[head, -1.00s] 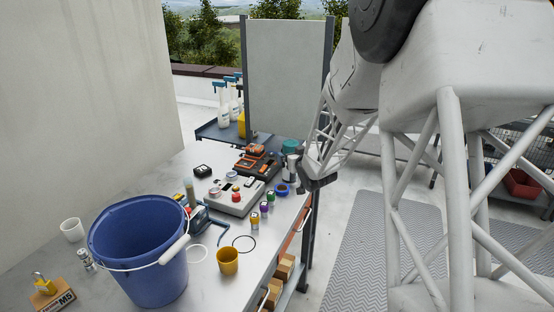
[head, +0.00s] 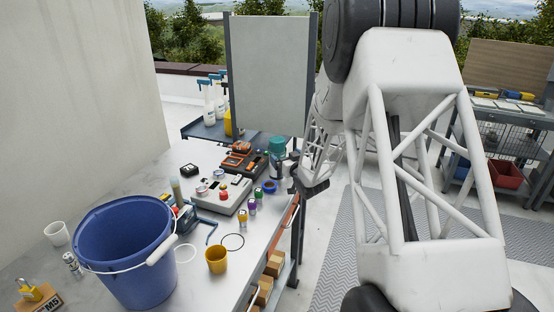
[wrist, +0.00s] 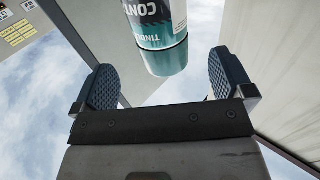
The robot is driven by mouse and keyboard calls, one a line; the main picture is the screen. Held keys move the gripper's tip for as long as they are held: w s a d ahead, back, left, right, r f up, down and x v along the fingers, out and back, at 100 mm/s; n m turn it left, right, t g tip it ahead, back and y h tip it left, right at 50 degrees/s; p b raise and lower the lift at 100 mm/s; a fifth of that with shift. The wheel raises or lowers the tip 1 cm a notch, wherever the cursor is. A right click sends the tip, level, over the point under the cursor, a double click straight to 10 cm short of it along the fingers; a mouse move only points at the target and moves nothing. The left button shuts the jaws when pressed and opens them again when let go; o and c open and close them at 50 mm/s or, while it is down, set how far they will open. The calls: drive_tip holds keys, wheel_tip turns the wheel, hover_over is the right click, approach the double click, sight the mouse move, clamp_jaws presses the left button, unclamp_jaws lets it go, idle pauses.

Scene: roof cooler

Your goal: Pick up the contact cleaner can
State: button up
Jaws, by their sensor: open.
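The contact cleaner can (head: 278,158) stands near the right edge of the workbench in the head view, with a teal upper part and a dark body. In the wrist view the can (wrist: 158,35) is teal, black and white with "CONT" lettering, and part of it is cut off by the top edge. My gripper (head: 308,184) is just right of the can in the head view. In the wrist view my gripper (wrist: 164,88) is open and empty, its two ridged pads wide apart. The can shows beyond the gap between them, apart from both pads.
A blue bucket (head: 128,250) and a yellow cup (head: 216,260) stand at the front of the workbench (head: 105,205). A grey device (head: 224,192), small colored containers and a blue tape ring (head: 269,187) crowd the space by the can. A grey panel (head: 270,75) rises behind.

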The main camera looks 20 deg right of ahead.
sight(280, 151)
drive_tip(key=shift+w, duration=1)
drive_tip(key=shift+w+a, duration=0.2)
drive_tip(key=shift+w, duration=2.4)
drive_tip(key=c, duration=1.2)
drive_tip(key=shift+r, duration=0.1)
